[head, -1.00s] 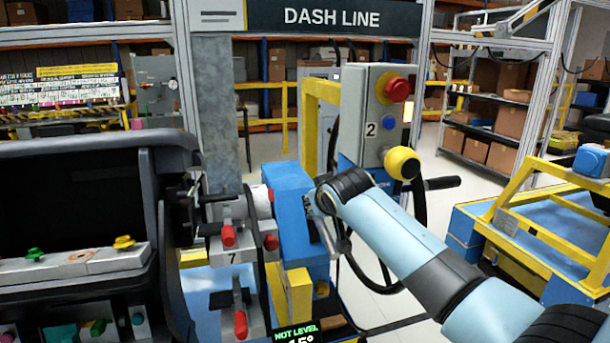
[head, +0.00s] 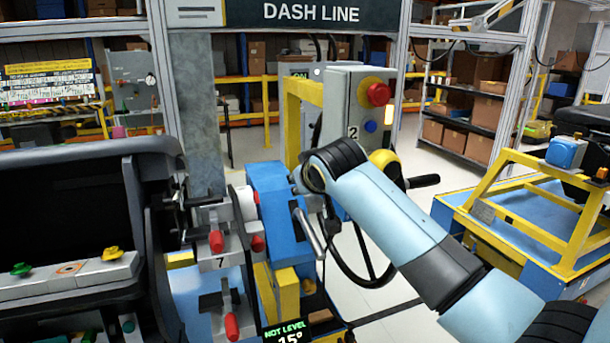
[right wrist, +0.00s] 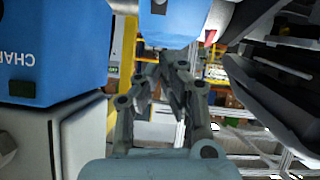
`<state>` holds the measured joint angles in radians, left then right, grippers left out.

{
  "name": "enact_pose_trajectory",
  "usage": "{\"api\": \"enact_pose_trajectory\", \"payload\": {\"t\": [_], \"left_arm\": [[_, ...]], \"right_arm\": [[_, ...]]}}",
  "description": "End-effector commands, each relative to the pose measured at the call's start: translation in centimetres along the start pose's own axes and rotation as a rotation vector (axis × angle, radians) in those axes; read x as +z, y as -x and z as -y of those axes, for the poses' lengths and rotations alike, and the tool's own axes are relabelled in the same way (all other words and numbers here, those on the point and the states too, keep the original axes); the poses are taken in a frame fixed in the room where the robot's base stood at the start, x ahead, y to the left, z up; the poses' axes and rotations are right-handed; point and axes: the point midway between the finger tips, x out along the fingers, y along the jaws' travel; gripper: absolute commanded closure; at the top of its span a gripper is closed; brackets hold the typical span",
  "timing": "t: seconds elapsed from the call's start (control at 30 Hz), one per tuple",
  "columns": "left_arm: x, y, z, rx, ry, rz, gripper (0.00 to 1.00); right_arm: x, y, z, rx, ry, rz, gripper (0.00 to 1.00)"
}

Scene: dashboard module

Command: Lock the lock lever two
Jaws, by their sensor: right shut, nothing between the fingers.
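Two clamp-like levers with red handles stand beside the dashboard module (head: 75,190): an upper red lever (head: 216,241) above a "7" label and a lower red lever (head: 231,326). I cannot tell which one is lock lever two. A grey metal bar (head: 308,236) slants at the right of a blue block (head: 275,215). My right arm reaches in from the right, its wrist just above that bar. My left gripper is not in view.
A grey control box (head: 340,110) marked 2, with a red button (head: 378,94), stands behind my right wrist. A black handwheel (head: 352,270) is below it. A display (head: 284,333) reads NOT LEVEL. A yellow-framed blue cart (head: 520,225) is at the right.

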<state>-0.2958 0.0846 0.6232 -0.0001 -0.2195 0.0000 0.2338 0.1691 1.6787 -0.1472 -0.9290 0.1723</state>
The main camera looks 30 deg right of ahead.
Motion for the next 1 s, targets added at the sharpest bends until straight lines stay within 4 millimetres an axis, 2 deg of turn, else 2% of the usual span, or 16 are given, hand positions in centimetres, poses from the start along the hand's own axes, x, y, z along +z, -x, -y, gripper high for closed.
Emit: {"api": "enact_pose_trajectory", "payload": {"t": [0.1,0.3,0.9,1.0], "left_arm": [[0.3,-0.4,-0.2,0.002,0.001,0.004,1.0],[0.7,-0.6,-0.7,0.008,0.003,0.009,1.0],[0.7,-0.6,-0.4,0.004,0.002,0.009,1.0],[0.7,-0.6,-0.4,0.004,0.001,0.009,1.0]], "right_arm": [[-0.1,2.2,0.0,0.0,0.0,-0.001,1.0],[-0.3,4.4,0.0,0.0,-0.001,-0.002,1.0],[-0.4,4.8,-0.1,0.0,0.0,-0.001,1.0],[0.3,5.0,0.0,-0.003,0.002,0.012,1.0]]}}
